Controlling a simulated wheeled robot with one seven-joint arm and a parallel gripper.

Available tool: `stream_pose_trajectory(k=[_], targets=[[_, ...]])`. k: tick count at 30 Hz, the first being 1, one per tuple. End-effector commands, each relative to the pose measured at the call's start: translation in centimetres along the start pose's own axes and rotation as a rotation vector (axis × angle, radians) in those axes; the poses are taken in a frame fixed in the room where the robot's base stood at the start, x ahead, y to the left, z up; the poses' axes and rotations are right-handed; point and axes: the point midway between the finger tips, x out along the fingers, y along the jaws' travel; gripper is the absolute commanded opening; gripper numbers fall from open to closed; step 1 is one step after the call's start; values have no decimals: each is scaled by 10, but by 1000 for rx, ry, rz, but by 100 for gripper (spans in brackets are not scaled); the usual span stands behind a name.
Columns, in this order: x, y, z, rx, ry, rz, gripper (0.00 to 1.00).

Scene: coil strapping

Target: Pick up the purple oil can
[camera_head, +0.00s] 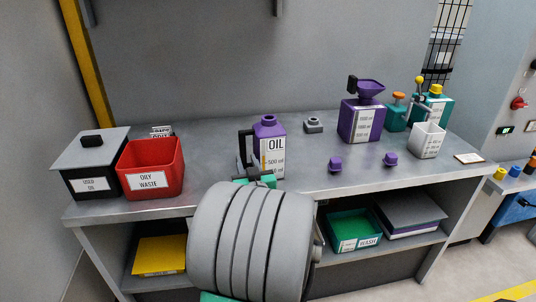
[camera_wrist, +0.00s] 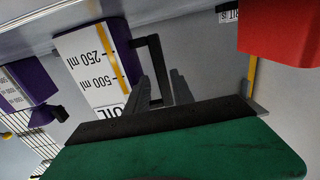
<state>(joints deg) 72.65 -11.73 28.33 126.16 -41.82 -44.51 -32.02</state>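The purple oil can (camera_head: 270,146) stands upright on the workbench, with a white OIL label and a dark handle on its left side. In the wrist view the can (camera_wrist: 118,38) appears upside down, with its black handle (camera_wrist: 155,58) on the right. My gripper (camera_wrist: 161,80) is at the handle, its two grey fingertips on either side of the handle bar with small gaps showing. Whether they touch it I cannot tell.
A red oily waste bin (camera_head: 152,168) and a dark used oil box (camera_head: 90,168) stand left. A small grey block (camera_head: 313,125) is behind. Two purple caps (camera_head: 335,165), a purple funnel container (camera_head: 361,121), teal containers (camera_head: 435,108) and a white beaker (camera_head: 428,141) stand right.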

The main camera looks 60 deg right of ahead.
Motion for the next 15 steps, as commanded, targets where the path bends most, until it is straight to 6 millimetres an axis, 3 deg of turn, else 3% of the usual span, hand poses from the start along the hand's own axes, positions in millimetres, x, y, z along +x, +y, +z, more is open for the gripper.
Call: stream_pose_trajectory(k=[9, 15], targets=[[50, -2, 1, 0, -1, -5, 29], [60, -2, 3, 0, -1, -2, 29]])
